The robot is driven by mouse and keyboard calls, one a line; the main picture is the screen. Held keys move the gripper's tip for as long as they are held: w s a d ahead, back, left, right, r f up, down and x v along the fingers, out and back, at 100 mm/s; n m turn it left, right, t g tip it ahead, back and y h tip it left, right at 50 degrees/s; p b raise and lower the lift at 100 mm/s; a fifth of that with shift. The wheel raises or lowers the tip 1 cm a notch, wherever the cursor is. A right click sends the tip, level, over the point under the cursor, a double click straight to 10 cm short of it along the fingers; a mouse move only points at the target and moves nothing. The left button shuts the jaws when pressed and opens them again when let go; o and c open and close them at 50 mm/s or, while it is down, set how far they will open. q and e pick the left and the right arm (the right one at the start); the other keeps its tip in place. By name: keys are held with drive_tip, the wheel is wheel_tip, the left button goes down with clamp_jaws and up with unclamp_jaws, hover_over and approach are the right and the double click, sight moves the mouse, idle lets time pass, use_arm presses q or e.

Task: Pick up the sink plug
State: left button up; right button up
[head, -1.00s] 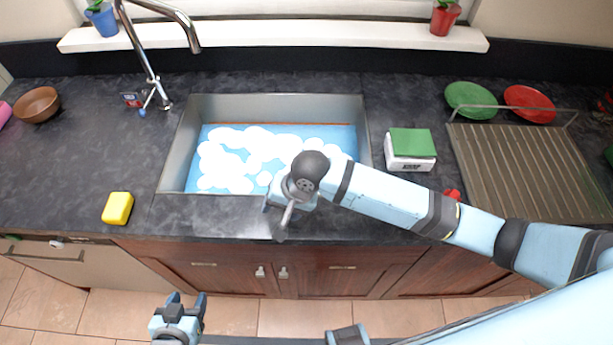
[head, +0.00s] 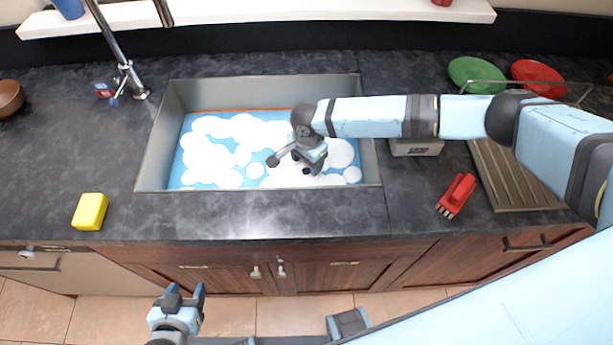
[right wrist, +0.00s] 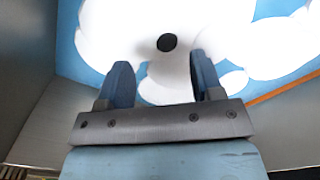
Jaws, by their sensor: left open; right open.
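A small round black thing, which looks like the sink plug (right wrist: 167,42), shows among the white suds in the right wrist view. It lies beyond my right gripper's fingertips, between their lines. I cannot pick it out in the head view. The sink (head: 265,92) holds blue water covered by white suds (head: 225,130). My right gripper (head: 307,167) is over the right part of the sink, open and empty; its two fingers also show in the right wrist view (right wrist: 160,62). My left gripper (head: 186,290) is open and empty, low in front of the cabinets.
A faucet (head: 125,70) stands behind the sink's left corner. A yellow sponge (head: 90,211) lies left of the sink. The sink walls surround my right gripper.

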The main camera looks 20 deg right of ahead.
sight(307, 171)
drive_tip(key=f, duration=0.4)
drive_tip(key=w+f, duration=0.1)
drive_tip(key=f, duration=0.1)
drive_tip(key=shift+f, duration=0.25)
drive_tip(key=shift+d, duration=0.1)
drive_tip(key=shift+s, duration=0.1)
drive_tip(key=c, duration=1)
